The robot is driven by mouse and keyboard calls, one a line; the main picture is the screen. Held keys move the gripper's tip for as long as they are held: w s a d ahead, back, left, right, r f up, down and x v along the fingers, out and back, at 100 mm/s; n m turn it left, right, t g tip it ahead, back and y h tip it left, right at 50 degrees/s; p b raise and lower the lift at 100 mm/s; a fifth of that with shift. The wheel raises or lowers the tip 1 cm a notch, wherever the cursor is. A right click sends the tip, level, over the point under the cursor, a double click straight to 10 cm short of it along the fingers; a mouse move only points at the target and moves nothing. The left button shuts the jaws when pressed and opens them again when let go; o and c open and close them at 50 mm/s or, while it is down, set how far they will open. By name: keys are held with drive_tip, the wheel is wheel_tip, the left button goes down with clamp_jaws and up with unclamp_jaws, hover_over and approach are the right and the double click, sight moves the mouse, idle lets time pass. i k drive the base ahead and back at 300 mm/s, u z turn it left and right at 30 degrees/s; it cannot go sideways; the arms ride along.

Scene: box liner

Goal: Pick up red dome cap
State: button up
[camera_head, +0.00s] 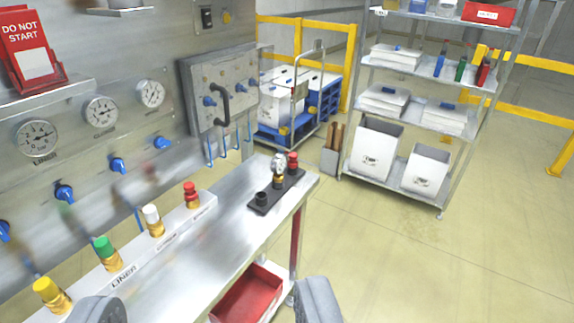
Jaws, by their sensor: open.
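A red cap (191,190) sits on a brass fitting, last in a row on a pale strip on the steel bench.
White (151,214), green (103,246) and yellow (46,289) caps share the strip. Gauges and blue knobs line the left wall panel. A red bin (245,296) sits below; open floor lies right.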

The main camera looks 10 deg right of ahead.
sight(292, 163)
drive_tip(key=z, duration=0.9)
drive_tip(key=k, duration=1.1)
drive_tip(key=z, duration=1)
drive_tip(key=i, duration=1.4)
drive_tip(key=u, duration=0.75)
drive_tip(key=i, duration=1.25)
drive_tip(key=u, duration=1.4)
drive_tip(key=i, duration=0.95)
drive_tip(key=u, duration=0.65)
